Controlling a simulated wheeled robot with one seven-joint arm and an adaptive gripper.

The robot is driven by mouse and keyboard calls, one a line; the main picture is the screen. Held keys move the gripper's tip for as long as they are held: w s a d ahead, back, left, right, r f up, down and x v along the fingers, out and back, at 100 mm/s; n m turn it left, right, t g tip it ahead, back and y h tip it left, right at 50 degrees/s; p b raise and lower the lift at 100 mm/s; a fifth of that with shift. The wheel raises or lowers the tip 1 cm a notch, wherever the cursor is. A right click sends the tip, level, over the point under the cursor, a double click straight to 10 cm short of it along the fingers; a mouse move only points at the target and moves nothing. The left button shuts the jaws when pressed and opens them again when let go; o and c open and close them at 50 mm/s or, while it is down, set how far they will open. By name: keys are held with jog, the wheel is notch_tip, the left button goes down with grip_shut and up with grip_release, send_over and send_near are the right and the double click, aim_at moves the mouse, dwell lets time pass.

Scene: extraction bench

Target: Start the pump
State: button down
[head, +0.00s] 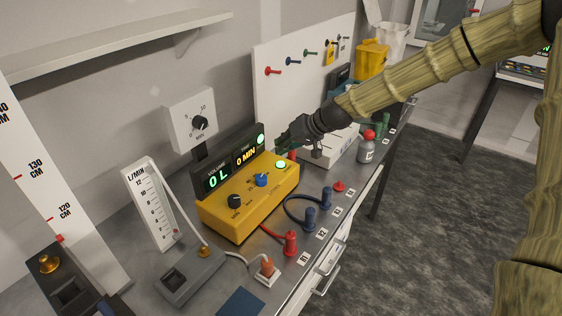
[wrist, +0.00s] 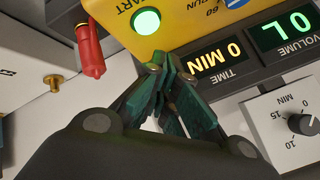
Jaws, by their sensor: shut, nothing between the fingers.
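The yellow pump box (head: 230,215) stands on the bench with a dark display panel (head: 197,188) behind it. The panel reads 0 L and 0 MIN. The round green START button (head: 281,164) glows at the box's right end; it also shows in the wrist view (wrist: 146,21). A blue knob (head: 262,180) and a black knob (head: 235,201) sit on its top. My gripper (head: 284,138), with dark green fingers, is shut and empty just behind the button in the head view. In the wrist view its fingertips (wrist: 163,66) are near the button, apparently not over it; contact cannot be told.
A red plug (head: 291,243) and blue plugs (head: 310,218) with hoses stand along the bench's front. A flow meter (head: 149,205) is at left, a white timer dial (head: 190,118) behind. A grey bottle with a red cap (head: 366,150) stands right of my gripper.

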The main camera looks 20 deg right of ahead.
aim_at(282, 162)
jog(key=shift+r+p, duration=0.8)
jog(key=shift+r, duration=0.8)
